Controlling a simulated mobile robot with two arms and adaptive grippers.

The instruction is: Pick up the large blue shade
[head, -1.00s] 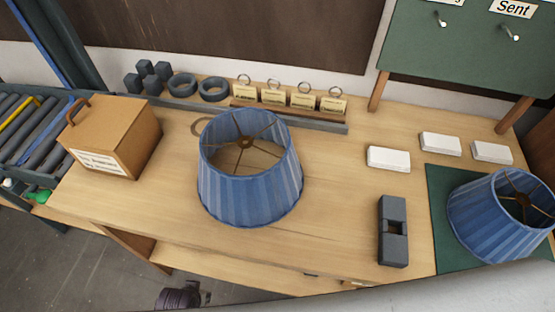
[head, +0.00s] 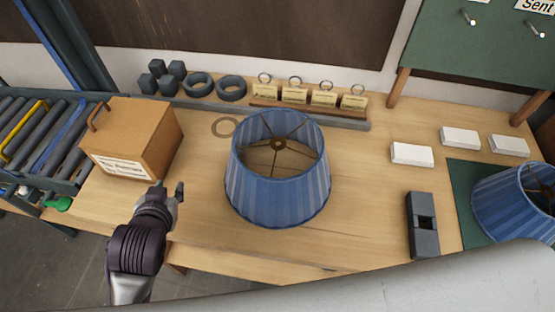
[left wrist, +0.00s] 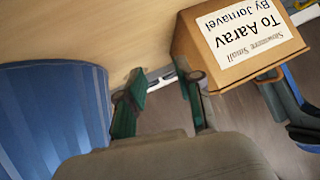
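A large blue pleated shade (head: 278,185) stands upright near the middle of the wooden table in the head view, its narrower ring and wire spokes on top. It also shows at the left of the left wrist view (left wrist: 55,115). A second blue shade (head: 515,205), partly cut off, sits on a green mat at the right. My left gripper (head: 172,190) is at the table's front edge, left of the middle shade and apart from it. In the left wrist view its two green-padded fingers (left wrist: 160,92) are spread with nothing between them. My right gripper is not in view.
A cardboard box (head: 133,138) with a handle stands left, close beside the left gripper. Grey rings, blocks and tags line the back. A dark grey block (head: 421,225) and white boxes (head: 412,154) lie right. Bare wood surrounds the middle shade.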

